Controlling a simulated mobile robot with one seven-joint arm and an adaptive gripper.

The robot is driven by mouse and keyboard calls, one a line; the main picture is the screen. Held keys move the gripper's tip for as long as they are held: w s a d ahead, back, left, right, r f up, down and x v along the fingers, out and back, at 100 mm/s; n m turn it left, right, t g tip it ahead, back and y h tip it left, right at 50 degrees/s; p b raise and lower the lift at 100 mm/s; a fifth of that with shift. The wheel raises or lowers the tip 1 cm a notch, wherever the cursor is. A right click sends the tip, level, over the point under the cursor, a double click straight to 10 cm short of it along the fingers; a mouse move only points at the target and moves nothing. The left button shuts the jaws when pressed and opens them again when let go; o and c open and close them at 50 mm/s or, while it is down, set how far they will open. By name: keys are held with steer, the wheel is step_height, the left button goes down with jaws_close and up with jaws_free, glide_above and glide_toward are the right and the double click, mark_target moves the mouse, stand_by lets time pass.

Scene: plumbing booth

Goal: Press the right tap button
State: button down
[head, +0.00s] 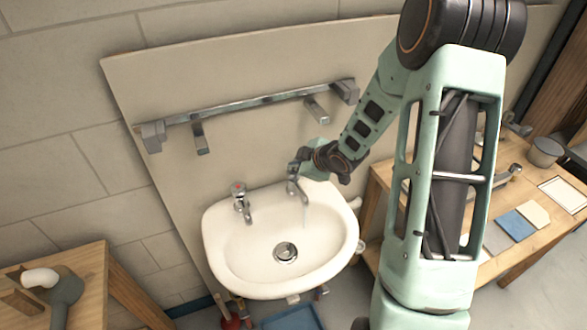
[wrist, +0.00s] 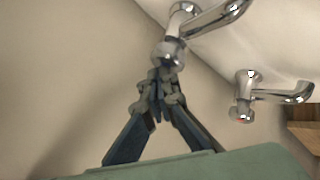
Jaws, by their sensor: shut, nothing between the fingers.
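The right tap (head: 292,188) is chrome and stands on the back right rim of the white basin (head: 221,257). A faint thin stream of water seems to fall from its spout. My gripper (head: 298,163) is shut and empty, right at the top of this tap. In the wrist view my gripper (wrist: 160,77) has its fingertips at the button end of the right tap (wrist: 176,28). They look in contact with it, and they partly cover the button. The left tap (head: 243,206) has a red-marked button; it also shows in the wrist view (wrist: 245,92).
A metal rail (head: 245,104) with brackets runs along the backboard above the basin. A wooden table (head: 478,275) with coloured tiles stands at right. Another wooden table (head: 92,262) holds a grey tool at lower left.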

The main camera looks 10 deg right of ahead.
steer(key=shift+r+p, duration=0.45)
steer(key=shift+r, duration=0.25)
steer(key=shift+r, duration=0.1)
step_height(320, 180, up, 5)
steer(key=p, duration=0.4)
steer(key=shift+p, duration=0.35)
steer(key=shift+d, duration=0.1)
